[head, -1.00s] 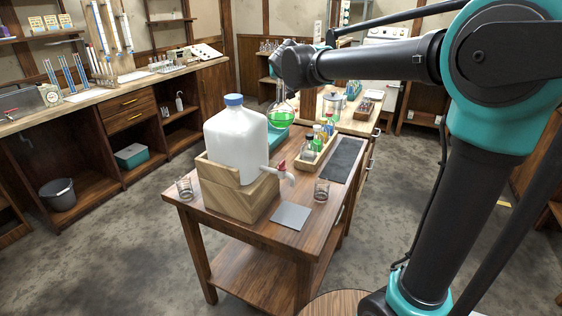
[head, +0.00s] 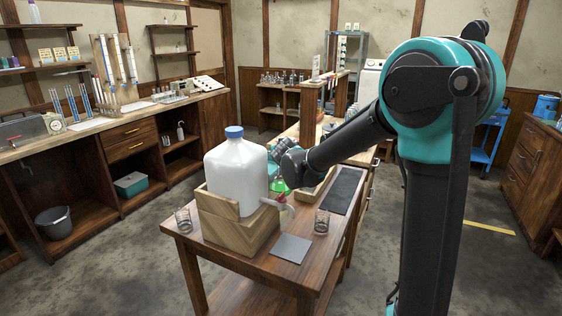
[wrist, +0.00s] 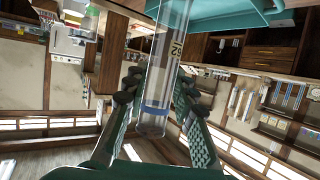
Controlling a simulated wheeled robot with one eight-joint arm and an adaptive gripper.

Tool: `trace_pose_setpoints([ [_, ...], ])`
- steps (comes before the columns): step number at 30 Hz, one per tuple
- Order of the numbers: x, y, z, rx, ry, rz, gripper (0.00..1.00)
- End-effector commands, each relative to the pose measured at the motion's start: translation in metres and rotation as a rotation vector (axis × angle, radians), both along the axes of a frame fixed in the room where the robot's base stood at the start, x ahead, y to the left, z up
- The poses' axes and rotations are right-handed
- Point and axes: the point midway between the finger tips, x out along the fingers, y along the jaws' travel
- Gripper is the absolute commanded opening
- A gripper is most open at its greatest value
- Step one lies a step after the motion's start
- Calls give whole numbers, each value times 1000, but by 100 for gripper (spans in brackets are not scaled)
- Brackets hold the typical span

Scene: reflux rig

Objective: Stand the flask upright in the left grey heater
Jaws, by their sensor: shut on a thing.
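The flask shows in the wrist view as a clear glass neck (wrist: 165,75) with a size mark on it. My gripper (wrist: 157,95) is shut on this neck, one finger on each side. In the head view the flask's green liquid (head: 279,185) shows just behind the white jug's tap, below my dark wrist. My fingers are hidden there, and the flask's exact tilt and its clearance from the table are hard to tell. I cannot make out the left grey heater in either view.
The white jug (head: 236,172) in its wooden stand (head: 232,222) is close on the left of my wrist. Glass beakers (head: 183,220) (head: 321,221), a grey plate (head: 290,248) and a dark mat (head: 346,190) are on the table.

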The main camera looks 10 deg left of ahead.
Motion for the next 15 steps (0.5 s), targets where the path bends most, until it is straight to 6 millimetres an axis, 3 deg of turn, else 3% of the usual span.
trace_pose_setpoints([
  [7, 1, 0, -30, 0, 0, 0, 0],
  [15, 0, 0, -35, 0, 0, 0, 0],
])
